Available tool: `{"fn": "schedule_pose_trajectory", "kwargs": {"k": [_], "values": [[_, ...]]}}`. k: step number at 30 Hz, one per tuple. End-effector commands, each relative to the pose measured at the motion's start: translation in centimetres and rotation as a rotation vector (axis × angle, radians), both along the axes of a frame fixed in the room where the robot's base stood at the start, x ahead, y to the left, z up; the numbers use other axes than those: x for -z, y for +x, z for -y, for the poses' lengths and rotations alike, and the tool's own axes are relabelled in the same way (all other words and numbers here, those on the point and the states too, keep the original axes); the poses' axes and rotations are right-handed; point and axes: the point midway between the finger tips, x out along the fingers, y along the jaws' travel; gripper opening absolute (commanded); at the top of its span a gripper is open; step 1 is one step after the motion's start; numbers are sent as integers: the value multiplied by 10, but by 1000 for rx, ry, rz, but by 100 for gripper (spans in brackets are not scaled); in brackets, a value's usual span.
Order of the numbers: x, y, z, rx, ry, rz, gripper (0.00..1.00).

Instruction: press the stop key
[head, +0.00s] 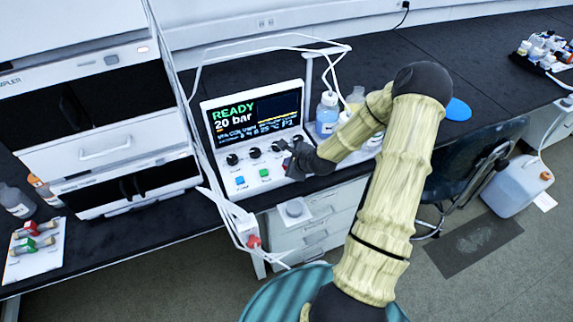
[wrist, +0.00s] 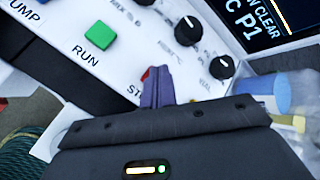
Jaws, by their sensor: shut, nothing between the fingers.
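The stop key (wrist: 145,74) shows in the wrist view as a small red edge beside the partly covered label starting "ST". My gripper (wrist: 157,84) is shut and empty, its purple fingers directly in front of that key and hiding most of it. I cannot tell whether the fingertips touch the key. In the head view my gripper (head: 289,161) is at the right part of the sloped control panel (head: 222,168), and it hides the stop key there. The screen (head: 254,114) reads READY and 20 bar.
The green RUN key (wrist: 99,35) is left of the stop key, and the blue PUMP key (head: 240,181) is farther left. Black knobs (wrist: 187,31) stand just above the fingers. Bottles (head: 327,114) stand right of the panel. White tubes (head: 205,165) run along its left side.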

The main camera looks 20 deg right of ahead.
Motion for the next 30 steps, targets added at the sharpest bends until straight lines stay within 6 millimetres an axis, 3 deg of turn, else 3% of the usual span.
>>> {"fn": "schedule_pose_trajectory", "kwargs": {"k": [30], "values": [[-23, 0, 0, 1, 1, 0, 0]]}}
